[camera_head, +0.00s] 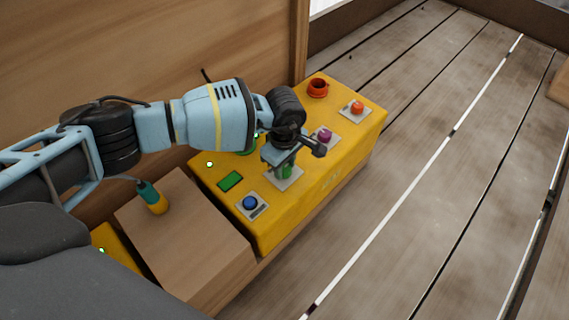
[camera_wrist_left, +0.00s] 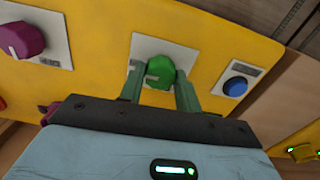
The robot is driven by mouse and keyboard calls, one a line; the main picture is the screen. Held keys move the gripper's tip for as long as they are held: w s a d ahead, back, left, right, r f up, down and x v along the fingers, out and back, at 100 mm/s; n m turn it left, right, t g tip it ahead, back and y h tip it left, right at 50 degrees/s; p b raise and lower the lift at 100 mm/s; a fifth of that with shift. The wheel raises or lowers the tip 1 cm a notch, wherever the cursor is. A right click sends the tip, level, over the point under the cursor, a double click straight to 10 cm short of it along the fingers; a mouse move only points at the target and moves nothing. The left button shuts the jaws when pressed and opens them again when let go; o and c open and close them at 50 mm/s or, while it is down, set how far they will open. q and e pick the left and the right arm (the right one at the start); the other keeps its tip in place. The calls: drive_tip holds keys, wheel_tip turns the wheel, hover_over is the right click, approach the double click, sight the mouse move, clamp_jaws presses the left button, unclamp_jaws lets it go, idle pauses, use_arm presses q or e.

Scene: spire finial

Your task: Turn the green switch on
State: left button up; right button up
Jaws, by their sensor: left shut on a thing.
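The green switch (camera_wrist_left: 160,71) is a round knob on a white square plate on the yellow panel. In the head view the green switch (camera_head: 286,172) is partly hidden by my left gripper. My left gripper (camera_wrist_left: 160,88) has its two green fingers on either side of the knob and is shut on it. In the head view my left gripper (camera_head: 282,162) reaches down over the panel from the left. My right gripper does not show.
The yellow panel (camera_head: 325,185) also carries a blue button (camera_head: 250,203), a purple knob (camera_head: 325,135), an orange knob (camera_head: 358,107) and a red-orange ring (camera_head: 318,88). A green and yellow screwdriver-like tool (camera_head: 152,197) is on the wooden box (camera_head: 190,245). The plank floor to the right is clear.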

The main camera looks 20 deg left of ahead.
sight(285, 168)
use_arm(q)
drive_tip(key=shift+m, duration=0.4)
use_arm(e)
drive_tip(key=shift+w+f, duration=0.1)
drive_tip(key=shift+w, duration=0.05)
use_arm(q)
drive_tip(key=o, duration=0.7)
drive_tip(key=shift+o, duration=1.4)
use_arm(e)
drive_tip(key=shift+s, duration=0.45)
use_arm(q)
wheel_tip(285, 168, up, 8)
drive_tip(key=p, duration=0.3)
drive_tip(key=shift+f, duration=0.25)
drive_tip(key=shift+r, duration=0.25)
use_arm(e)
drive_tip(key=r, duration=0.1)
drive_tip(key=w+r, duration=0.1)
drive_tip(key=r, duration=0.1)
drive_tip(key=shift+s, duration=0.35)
